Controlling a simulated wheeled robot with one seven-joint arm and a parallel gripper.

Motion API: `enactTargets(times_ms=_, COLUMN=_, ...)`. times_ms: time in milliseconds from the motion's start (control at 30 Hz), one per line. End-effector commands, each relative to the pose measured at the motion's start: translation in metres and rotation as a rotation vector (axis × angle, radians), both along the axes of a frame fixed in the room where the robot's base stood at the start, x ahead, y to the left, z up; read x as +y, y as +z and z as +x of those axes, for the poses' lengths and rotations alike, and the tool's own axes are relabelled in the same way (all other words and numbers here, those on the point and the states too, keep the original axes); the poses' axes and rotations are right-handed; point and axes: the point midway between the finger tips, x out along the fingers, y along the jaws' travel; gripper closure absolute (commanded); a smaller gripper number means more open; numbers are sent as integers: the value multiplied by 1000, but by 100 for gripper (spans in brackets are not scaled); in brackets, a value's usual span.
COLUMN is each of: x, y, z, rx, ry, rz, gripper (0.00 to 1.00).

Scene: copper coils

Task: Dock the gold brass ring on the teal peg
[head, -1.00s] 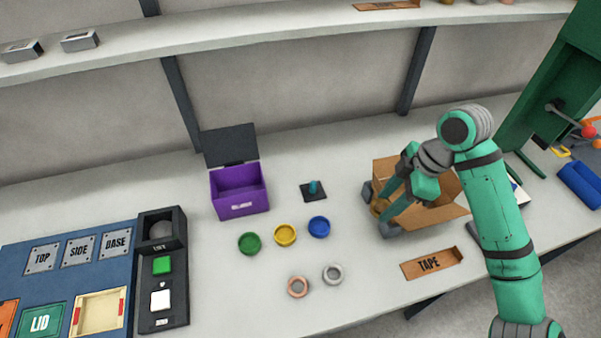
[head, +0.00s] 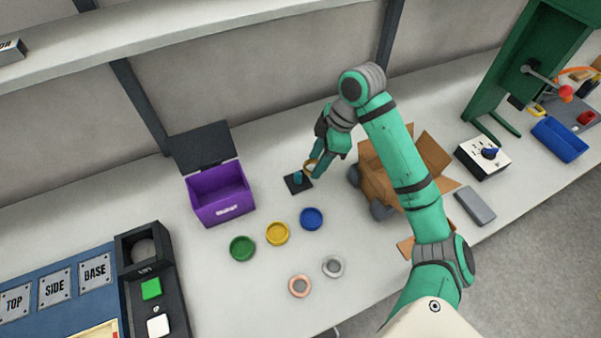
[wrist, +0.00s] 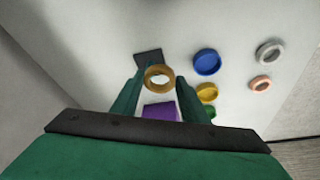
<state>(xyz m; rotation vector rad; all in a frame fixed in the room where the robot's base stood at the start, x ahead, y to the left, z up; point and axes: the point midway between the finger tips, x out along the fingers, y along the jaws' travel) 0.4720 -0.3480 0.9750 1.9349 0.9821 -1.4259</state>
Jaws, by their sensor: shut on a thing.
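The gold brass ring (head: 310,167) is held at the tip of my gripper (head: 315,170), near the teal peg. The ring also shows between the two fingertips in the wrist view (wrist: 159,78). The teal peg (head: 297,178) stands upright on a dark square base on the table. In the head view the ring appears just above and right of the peg's top. I cannot tell whether they touch. In the wrist view the dark base (wrist: 148,56) shows beyond the ring, and the peg is not clearly visible.
A purple open box (head: 221,194) stands left of the peg. A blue dish (head: 311,219), a yellow dish (head: 277,233) and a green dish (head: 242,248) lie in front. Copper (head: 300,286) and silver (head: 333,266) rings lie nearer. A cardboard box (head: 378,180) stands right.

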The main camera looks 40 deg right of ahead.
Motion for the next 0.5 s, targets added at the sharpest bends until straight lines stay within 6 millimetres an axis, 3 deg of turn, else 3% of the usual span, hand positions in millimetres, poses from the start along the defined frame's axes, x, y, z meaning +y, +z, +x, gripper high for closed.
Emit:
enactTargets(times_ms=200, x=12, y=-31, z=22, rx=1, ry=1, rz=3, gripper=91)
enactTargets(times_ms=500, x=18, y=-46, z=33, rx=1, ry=2, rz=2, gripper=91)
